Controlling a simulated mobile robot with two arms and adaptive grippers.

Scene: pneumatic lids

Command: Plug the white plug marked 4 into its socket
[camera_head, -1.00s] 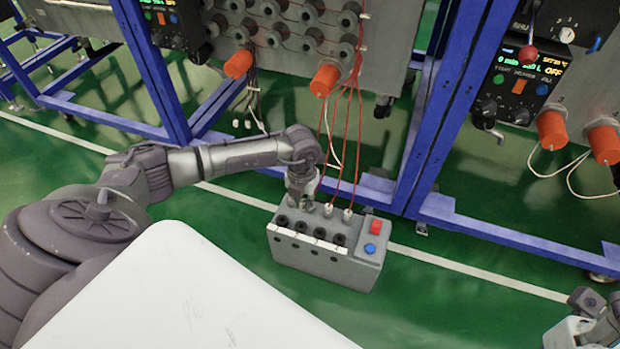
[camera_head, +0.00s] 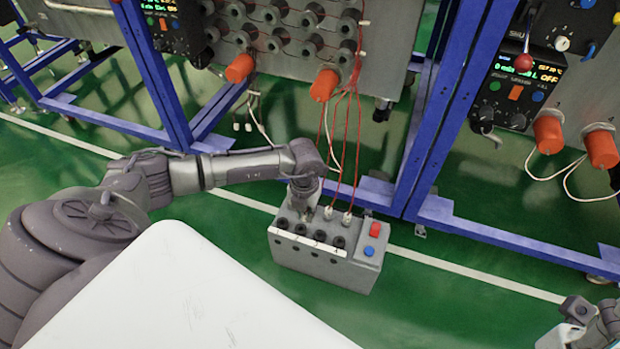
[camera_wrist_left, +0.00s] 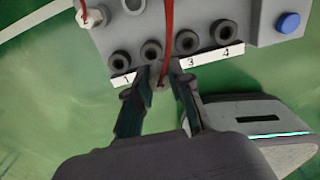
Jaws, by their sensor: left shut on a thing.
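The grey socket box (camera_head: 318,268) stands on the floor, with a front row of dark round sockets over a white number strip. In the left wrist view, the strip shows 1, 3 and 4; socket 4 (camera_wrist_left: 227,32) looks empty. My left gripper (camera_wrist_left: 163,80) is shut on a small white plug (camera_wrist_left: 160,85) with a red cable, in front of the strip between 1 and 3. The number on this plug is not readable. In the head view, the left gripper (camera_head: 303,205) hides part of the box's back. My right gripper (camera_head: 592,318) is cut off at lower right.
Two other white plugs (camera_head: 328,212) (camera_head: 347,218) stand at the box's back with red cables leading up. A red button (camera_head: 376,229) and blue button (camera_head: 369,251) sit at its right end. Blue frame posts (camera_head: 425,130) stand behind. Green floor is free around the box.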

